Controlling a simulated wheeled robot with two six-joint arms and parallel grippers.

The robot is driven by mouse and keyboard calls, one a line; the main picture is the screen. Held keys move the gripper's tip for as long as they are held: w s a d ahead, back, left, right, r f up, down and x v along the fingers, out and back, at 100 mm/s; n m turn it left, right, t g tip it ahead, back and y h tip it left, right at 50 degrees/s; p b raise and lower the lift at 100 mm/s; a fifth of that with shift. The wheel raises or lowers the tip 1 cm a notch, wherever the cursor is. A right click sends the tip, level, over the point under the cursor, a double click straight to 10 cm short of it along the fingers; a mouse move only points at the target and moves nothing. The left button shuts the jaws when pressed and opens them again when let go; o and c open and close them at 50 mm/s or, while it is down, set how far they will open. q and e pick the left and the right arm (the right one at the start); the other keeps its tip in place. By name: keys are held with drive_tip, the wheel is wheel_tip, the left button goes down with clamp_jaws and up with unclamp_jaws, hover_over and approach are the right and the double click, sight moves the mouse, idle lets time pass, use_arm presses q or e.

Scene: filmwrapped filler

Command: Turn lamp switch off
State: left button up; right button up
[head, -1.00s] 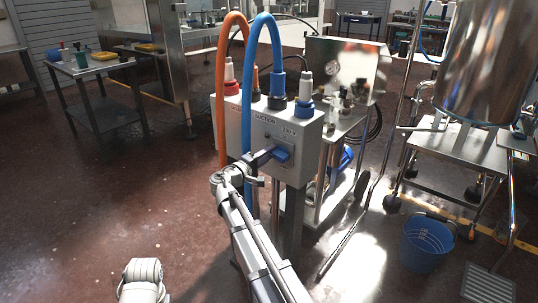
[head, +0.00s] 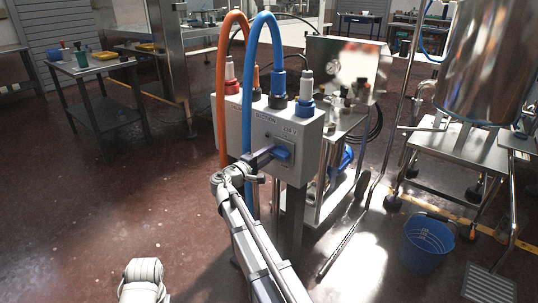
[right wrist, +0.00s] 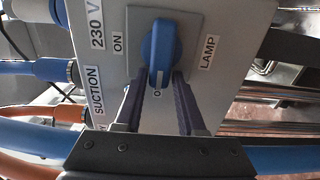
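The lamp switch is a blue rotary knob (right wrist: 160,50) on a grey plate, beside a LAMP label (right wrist: 209,53). Its handle's white mark points at the O; the ON mark lies to one side. The knob also shows in the head view (head: 282,152) on the front of the grey box (head: 310,137). My right gripper (right wrist: 160,80) has its two dark fingers apart, one on each side of the knob's handle, with small gaps seeming to remain. In the head view my right gripper (head: 264,157) reaches the knob from the left. My left gripper is out of view.
Orange (head: 221,90) and blue (head: 247,90) hoses arch over the box, close to my right arm. A steel cart (head: 335,190) stands behind it. A blue bucket (head: 428,243) and a wheeled tank stand (head: 455,150) are at right. The floor at left is open.

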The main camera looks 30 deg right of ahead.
drive_tip(key=shift+o, duration=1.4)
drive_tip(key=v, duration=0.7)
drive_tip(key=shift+a, duration=0.4)
drive_tip(key=shift+s, duration=0.15)
drive_tip(key=s+a+f+g+y, duration=0.3)
drive_tip(key=s+a+f+y, duration=0.4)
drive_tip(key=s+a+f, duration=0.4)
drive_tip(key=s+a+f+g+y, duration=0.4)
drive_tip(key=s+a+f+y, duration=0.4)
drive_tip(key=s+a, duration=0.7)
wheel_tip(320, 180, down, 3)
drive_tip(key=shift+s+a+r+m, duration=0.1)
drive_tip(key=shift+s+a+m, duration=0.25)
drive_tip(key=shift+a, duration=0.3)
drive_tip(key=r+p, duration=3.4)
drive_tip(key=shift+w+a, duration=0.1)
drive_tip(key=shift+a, duration=0.15)
